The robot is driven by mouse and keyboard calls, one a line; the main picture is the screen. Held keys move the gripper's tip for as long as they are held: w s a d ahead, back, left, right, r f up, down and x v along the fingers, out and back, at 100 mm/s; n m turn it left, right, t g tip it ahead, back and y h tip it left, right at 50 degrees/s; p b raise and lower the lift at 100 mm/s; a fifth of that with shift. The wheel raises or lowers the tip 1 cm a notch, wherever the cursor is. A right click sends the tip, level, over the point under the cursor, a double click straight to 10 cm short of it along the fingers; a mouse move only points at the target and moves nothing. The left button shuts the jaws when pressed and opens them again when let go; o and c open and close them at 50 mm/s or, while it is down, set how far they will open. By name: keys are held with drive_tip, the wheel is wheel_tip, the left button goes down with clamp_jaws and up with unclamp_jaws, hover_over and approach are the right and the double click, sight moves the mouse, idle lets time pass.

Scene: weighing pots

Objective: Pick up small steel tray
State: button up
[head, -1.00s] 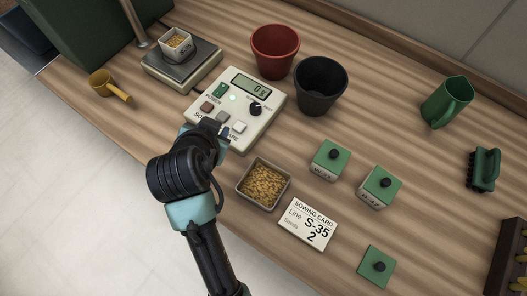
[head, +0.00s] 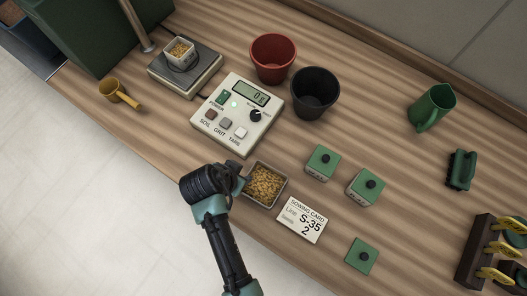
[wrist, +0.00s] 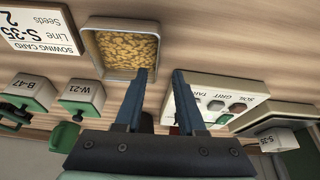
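The small steel tray (head: 280,195) is a shallow square metal tray filled with golden seeds, standing on the wooden bench left of the sowing card. In the wrist view the tray (wrist: 91,55) is at upper middle-left, with seeds inside. My gripper (head: 244,178) is at the tray's left side in the head view and hides part of that edge. In the wrist view my gripper (wrist: 160,75) is open with nothing between its fingers. One fingertip overlaps the tray's near right corner; the other is over bare bench. Whether a finger touches the tray cannot be told.
A control box (head: 233,143) with buttons stands behind the tray. The sowing card (head: 303,220) and green-lidded boxes (head: 365,185) are to the right. Red (head: 274,60) and black (head: 315,95) pots stand behind. A scale (head: 185,68) holds a small cup (head: 181,53) of seeds.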

sight(264, 185)
drive_tip(key=shift+x, duration=2.8)
drive_tip(key=shift+s+d+f, duration=0.1)
drive_tip(key=shift+d+f, duration=0.1)
drive_tip(key=shift+f, duration=0.05)
clamp_jaws()
